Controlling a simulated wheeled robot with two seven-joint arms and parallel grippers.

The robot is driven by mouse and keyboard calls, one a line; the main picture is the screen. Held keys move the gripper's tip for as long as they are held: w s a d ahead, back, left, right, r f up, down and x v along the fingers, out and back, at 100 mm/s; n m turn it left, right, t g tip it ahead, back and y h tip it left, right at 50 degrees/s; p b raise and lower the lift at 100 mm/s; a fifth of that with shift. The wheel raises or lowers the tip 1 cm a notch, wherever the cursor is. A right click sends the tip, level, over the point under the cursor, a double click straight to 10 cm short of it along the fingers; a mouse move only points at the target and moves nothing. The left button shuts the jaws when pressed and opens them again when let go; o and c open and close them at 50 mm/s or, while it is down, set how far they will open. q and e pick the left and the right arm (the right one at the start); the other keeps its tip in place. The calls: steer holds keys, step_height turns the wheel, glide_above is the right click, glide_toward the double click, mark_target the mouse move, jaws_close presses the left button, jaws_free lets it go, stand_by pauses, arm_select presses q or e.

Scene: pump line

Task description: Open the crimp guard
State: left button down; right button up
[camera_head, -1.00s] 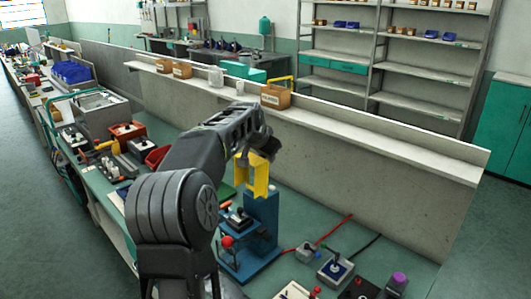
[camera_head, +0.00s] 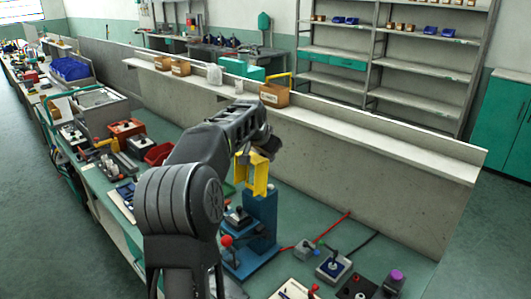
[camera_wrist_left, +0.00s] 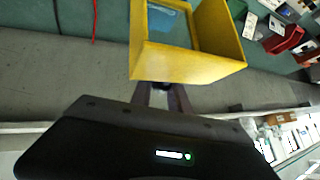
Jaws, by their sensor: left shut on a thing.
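The crimp guard (camera_head: 259,178) is a yellow open-sided cover at the top of the blue crimp press (camera_head: 262,215). It stands up at the head of the press and looks slightly tilted. My left gripper (camera_head: 262,151) is at the guard's upper edge, partly hidden by its own wrist. In the left wrist view, the fingers (camera_wrist_left: 163,96) are closed at the near edge of the yellow guard (camera_wrist_left: 190,62), whose inside and blue press surface show. The fingertips are partly hidden by the guard. My right gripper is not in view.
A red ball-ended lever (camera_head: 227,241) stands at the press's front left. Small switch boxes (camera_head: 333,266) and a purple-topped part (camera_head: 396,277) lie to the right. A grey wall with a ledge (camera_head: 380,140) runs behind.

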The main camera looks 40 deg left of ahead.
mark_target(264, 158)
arm_select(q)
steer(key=shift+w+d+f+p, duration=0.1)
steer(key=shift+d+f+p, duration=0.3)
steer(key=shift+f, duration=0.2)
stand_by(1.7)
stand_by(0.5)
steer(key=c, duration=1.3)
jaws_free()
steer(key=shift+r, duration=0.1)
steer(key=shift+c, duration=0.2)
steer(key=shift+o, duration=0.2)
steer(key=shift+a+r, duration=0.15)
steer(key=shift+r, duration=0.1)
steer(key=shift+b+v, duration=1.1)
steer(key=shift+v, duration=2.7)
steer(key=shift+w, duration=0.1)
